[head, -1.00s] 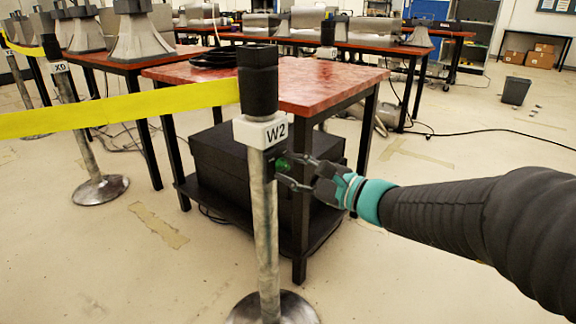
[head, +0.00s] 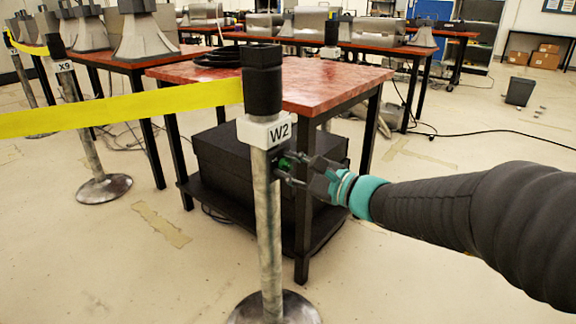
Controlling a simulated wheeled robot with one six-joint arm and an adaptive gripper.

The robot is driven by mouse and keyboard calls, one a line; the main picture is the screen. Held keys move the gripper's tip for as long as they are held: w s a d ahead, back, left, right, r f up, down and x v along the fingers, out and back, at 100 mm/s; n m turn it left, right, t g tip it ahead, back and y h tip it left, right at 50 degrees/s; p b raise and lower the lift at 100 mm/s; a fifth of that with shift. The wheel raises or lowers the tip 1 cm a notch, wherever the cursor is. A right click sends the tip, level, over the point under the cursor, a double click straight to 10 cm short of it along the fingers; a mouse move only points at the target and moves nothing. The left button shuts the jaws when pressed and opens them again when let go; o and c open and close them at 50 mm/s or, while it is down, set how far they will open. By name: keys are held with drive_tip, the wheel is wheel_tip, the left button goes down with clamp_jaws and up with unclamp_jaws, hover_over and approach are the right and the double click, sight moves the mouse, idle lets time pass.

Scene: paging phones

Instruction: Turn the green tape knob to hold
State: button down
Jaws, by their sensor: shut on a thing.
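The green tape knob (head: 284,162) sits on the side of the metal post (head: 268,225), just below the white W2 label block (head: 264,131). My gripper (head: 288,168) reaches in from the right and is shut on the knob, with its fingers on either side of it. The fingers partly hide the knob, and its pointer setting is too small to read. A yellow tape (head: 120,109) runs left from the black post head (head: 262,82).
A red-topped table (head: 330,84) with a black box (head: 225,150) on its lower shelf stands right behind the post. A second post (head: 88,140) stands at the left. The floor at the right is mostly clear, with a cable and a dark bin (head: 520,91).

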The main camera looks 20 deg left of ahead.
drive_tip(key=m+p, duration=0.1)
drive_tip(key=m, duration=0.3)
drive_tip(key=shift+r+p, duration=0.1)
drive_tip(key=shift+p, duration=0.2)
drive_tip(key=m+p, duration=0.2)
drive_tip(key=m, duration=0.2)
drive_tip(key=shift+p, duration=0.35)
drive_tip(key=m+p, duration=0.3)
drive_tip(key=m, duration=0.2)
drive_tip(key=shift+r+p, duration=0.1)
drive_tip(key=shift+p, duration=0.3)
drive_tip(key=m+p, duration=0.2)
drive_tip(key=m, duration=0.1)
drive_tip(key=shift+w+p, duration=0.1)
drive_tip(key=shift+p, duration=0.2)
drive_tip(key=shift+f+m+p, duration=0.2)
drive_tip(key=shift+m+p, duration=0.45)
drive_tip(key=shift+m, duration=0.15)
drive_tip(key=c, duration=1.2)
unclamp_jaws()
